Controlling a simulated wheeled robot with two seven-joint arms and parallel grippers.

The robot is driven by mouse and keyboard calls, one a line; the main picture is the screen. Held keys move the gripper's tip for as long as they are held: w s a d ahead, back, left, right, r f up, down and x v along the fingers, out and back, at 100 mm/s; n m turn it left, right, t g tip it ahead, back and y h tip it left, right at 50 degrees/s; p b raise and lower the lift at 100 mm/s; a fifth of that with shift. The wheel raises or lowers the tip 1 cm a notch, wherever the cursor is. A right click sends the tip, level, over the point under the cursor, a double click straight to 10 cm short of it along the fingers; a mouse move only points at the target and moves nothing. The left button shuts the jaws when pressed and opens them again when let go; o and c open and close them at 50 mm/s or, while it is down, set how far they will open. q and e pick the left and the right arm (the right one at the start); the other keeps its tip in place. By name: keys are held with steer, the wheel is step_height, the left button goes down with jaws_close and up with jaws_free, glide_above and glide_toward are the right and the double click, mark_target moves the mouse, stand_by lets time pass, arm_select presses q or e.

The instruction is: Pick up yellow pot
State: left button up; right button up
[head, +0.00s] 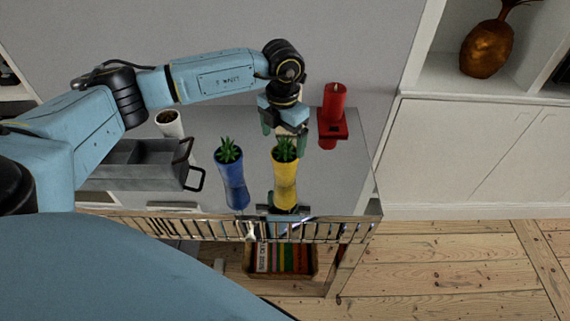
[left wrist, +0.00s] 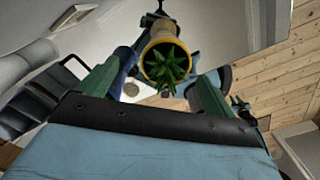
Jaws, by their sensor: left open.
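The yellow pot (head: 285,182) with a green spiky plant stands upright on a grey, shiny tabletop. My left gripper (head: 285,133) is open just behind and above the pot's plant in the head view. In the left wrist view, the yellow pot (left wrist: 163,38) lies ahead between the two green fingers of the gripper (left wrist: 160,85), with its plant facing the camera. I cannot tell whether the fingers touch it.
A blue pot (head: 232,180) with a plant stands close left of the yellow one. A red candle (head: 334,103) on a red holder is at the back right. A grey tray (head: 130,172) and a white cup (head: 169,123) are left. A railing (head: 200,225) edges the front.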

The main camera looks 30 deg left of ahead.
mark_target(285, 159)
arm_select(q)
steer(key=f, duration=0.5)
steer(key=d+f, duration=0.1)
steer(key=f, duration=0.1)
steer(key=shift+s+f, duration=0.1)
steer(key=shift+f, duration=0.2)
